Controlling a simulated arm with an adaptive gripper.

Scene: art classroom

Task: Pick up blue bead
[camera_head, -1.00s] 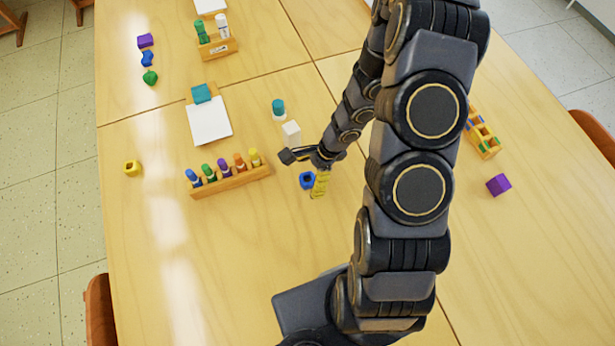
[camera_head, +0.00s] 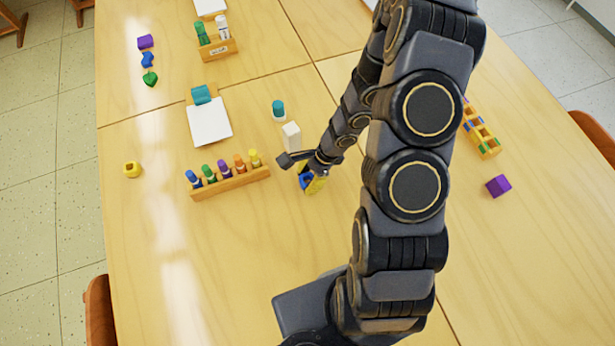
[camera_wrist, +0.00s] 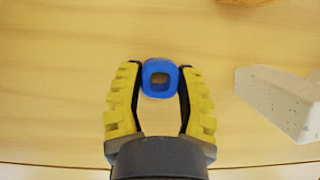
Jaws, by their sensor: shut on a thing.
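The blue bead (camera_wrist: 149,86) is between the two yellow-padded fingers of my gripper (camera_wrist: 158,82) in the wrist view, near the fingertips, with its hole facing the camera. In the head view the blue bead (camera_head: 304,181) shows beside the yellow fingers of my gripper (camera_head: 311,184), partly covered by them. My gripper is shut on the bead. It is low over the wooden table, and I cannot tell whether the bead touches the tabletop.
A wooden rack (camera_head: 230,182) of colored markers lies to the left. A purple cube (camera_head: 498,185) is at right. The front table is clear.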

